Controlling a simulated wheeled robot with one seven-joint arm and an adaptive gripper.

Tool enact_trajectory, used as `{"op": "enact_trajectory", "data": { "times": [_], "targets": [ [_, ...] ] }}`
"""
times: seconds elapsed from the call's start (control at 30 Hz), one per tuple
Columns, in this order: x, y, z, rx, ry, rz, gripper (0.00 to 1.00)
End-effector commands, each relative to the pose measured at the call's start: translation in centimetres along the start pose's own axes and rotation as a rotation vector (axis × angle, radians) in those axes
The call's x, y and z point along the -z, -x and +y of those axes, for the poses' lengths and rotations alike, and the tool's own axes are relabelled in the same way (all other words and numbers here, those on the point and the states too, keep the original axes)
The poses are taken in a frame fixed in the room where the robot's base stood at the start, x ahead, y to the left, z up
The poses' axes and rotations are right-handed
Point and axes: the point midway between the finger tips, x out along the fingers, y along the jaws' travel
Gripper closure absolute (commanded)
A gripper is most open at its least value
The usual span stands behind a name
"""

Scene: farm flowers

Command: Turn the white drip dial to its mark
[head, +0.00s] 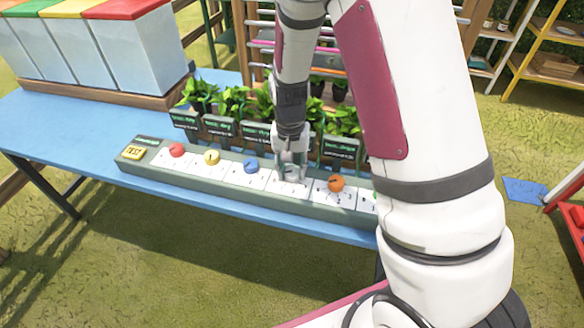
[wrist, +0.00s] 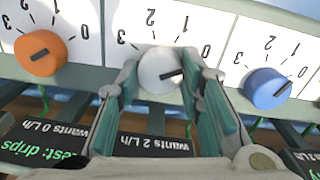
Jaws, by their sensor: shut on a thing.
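The white drip dial (wrist: 160,70) sits between the two fingers of my gripper (wrist: 161,76) in the wrist view. The fingers are shut on its sides. Its dark pointer points right and slightly up, near the 0 of its scale; 1, 2 and 3 run round to the left. The sign below (wrist: 155,146), upside down here, reads "wants 2 L/h". In the head view my gripper (head: 290,164) reaches down onto the long dial panel (head: 225,196) and hides the white dial.
An orange dial (wrist: 41,53) and a blue dial (wrist: 267,88) flank the white one closely. Red (head: 177,150) and yellow (head: 211,157) dials and a yellow TEST button (head: 134,153) are further left. Potted plants (head: 232,100) with signs stand behind the panel on the blue table (head: 60,125).

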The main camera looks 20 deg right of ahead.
Motion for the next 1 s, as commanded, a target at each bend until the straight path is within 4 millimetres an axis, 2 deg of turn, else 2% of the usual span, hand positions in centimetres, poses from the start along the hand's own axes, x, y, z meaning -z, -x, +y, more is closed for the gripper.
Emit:
{"op": "enact_trajectory", "data": {
  "times": [0.5,0.53,0.6,1.0],
  "targets": [
    [0.03,0.02,-0.06,0.001,-0.019,0.001,0.94],
    [0.03,0.02,-0.06,0.001,-0.019,0.001,0.59],
    [0.03,0.02,-0.06,0.001,-0.019,0.001,0.46],
    [0.07,0.62,-0.06,0.001,-0.017,0.002,0.46]
  ]
}}
